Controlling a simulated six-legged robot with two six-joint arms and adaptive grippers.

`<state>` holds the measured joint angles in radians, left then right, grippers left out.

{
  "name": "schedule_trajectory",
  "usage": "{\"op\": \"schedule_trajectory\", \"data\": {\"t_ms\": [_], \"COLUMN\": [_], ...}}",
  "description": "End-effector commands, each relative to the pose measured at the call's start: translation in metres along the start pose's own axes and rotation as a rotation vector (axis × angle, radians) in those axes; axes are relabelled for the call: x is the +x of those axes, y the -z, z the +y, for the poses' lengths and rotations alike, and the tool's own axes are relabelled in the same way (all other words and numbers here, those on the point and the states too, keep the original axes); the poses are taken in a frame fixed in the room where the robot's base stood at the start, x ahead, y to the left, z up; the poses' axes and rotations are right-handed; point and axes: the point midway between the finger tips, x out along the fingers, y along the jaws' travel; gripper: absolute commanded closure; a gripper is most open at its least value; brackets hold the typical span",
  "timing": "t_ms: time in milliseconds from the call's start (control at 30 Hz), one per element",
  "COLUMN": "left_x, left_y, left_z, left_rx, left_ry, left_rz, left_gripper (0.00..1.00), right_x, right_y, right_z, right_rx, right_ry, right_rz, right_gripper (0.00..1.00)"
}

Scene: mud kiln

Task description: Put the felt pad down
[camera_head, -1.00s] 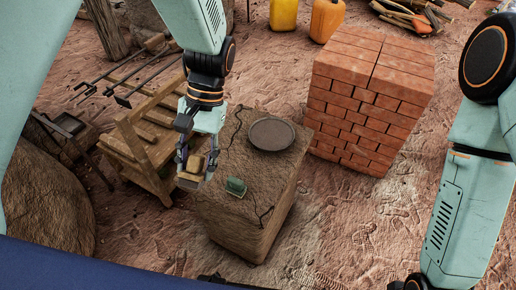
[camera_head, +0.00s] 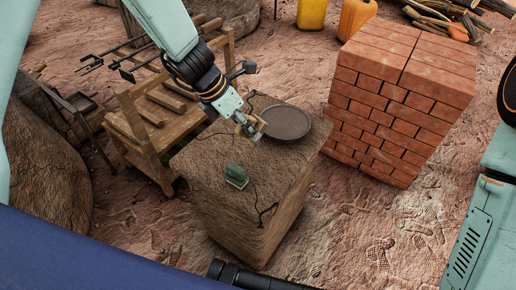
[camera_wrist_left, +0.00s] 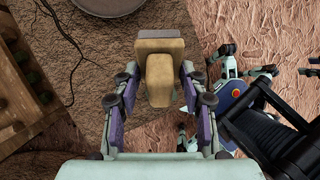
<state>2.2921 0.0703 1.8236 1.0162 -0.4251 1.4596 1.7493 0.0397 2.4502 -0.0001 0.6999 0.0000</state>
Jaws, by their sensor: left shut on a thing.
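The felt pad (camera_wrist_left: 158,78) is a tan, block-like piece with a wider tan part at its far end, held between the fingers of my left gripper (camera_wrist_left: 160,92) in the left wrist view. In the head view my left gripper (camera_head: 250,126) is over the top of the rough brown clay block (camera_head: 208,160), just left of a dark round plate (camera_head: 284,122). The pad shows there only as a small tan bit, partly hidden by the fingers. I cannot tell whether it touches the block. My right gripper is not in view.
A small green object (camera_head: 235,175) sits on the block's near part. A wooden rack (camera_head: 150,135) stands left, a brick stack (camera_head: 395,105) right. Yellow (camera_head: 312,13) and orange (camera_head: 355,18) containers are behind. The block's top has bare room at the front.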

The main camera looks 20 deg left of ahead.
Motion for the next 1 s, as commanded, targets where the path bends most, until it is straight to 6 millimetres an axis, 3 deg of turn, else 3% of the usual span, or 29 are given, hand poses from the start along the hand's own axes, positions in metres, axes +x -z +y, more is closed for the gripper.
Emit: {"op": "schedule_trajectory", "data": {"t_ms": [233, 600, 867, 1000], "left_x": [0.009, 0.059, 0.068, 0.083], "left_y": [0.003, 0.023, 0.028, 0.035], "left_z": [0.016, 0.024, 0.025, 0.028], "left_rx": [-0.196, -0.201, -0.199, -0.200], "left_ry": [-0.096, -0.098, -0.098, -0.097], "left_rz": [-0.031, -0.031, -0.032, -0.032], "left_gripper": [0.83, 0.83, 0.83, 0.83], "right_x": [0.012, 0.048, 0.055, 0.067], "right_y": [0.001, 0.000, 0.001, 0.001], "right_z": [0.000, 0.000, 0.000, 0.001], "right_rx": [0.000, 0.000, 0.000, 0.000], "right_ry": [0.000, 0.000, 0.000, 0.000], "right_rz": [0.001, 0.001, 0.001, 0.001], "right_gripper": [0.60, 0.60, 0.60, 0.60]}}
